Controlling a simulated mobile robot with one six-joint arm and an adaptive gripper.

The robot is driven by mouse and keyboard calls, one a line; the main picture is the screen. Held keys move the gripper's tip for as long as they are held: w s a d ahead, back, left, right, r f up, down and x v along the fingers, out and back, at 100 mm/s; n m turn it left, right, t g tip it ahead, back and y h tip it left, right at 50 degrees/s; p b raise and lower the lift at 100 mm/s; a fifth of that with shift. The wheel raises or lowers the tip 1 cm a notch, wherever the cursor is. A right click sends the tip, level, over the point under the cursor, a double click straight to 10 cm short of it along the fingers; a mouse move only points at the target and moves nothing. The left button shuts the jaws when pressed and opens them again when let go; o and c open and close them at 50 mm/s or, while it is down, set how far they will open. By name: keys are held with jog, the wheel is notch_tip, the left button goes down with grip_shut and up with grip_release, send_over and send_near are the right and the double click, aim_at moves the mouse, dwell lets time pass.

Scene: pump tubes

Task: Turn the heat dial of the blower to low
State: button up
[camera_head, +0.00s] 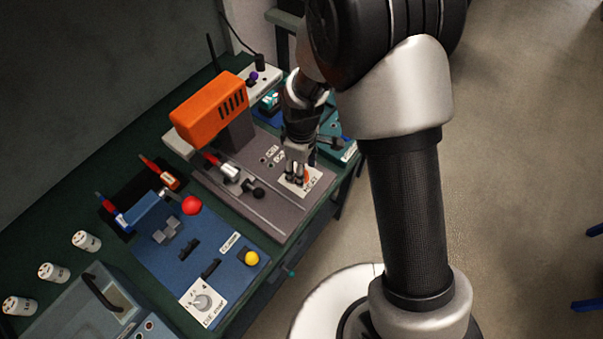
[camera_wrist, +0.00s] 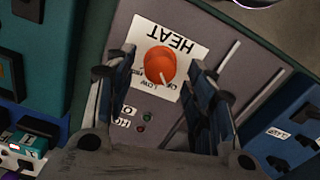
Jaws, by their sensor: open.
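The orange heat dial (camera_wrist: 160,64) sits on a white plate (camera_wrist: 182,27) marked HEAT, upside down in the wrist view. LOW is printed at the dial's lower left, with other small marks I cannot read well. A pale mark shows at the dial's lower edge; its exact setting is unclear. In the head view the dial (camera_head: 306,175) is partly hidden by my gripper. My gripper (camera_wrist: 162,72) is open and empty, with one finger on each side of the dial; contact cannot be told. The orange blower body (camera_head: 209,110) stands on its grey base (camera_head: 258,212).
A blue station (camera_head: 205,250) with a red ball, yellow button and white-plated knob lies nearer left. A teal box (camera_head: 340,150) stands right of the blower base. White jars (camera_head: 87,241) stand at left. Open floor (camera_head: 520,150) is at right.

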jog(key=shift+f, duration=0.95)
jog(key=c, duration=1.1)
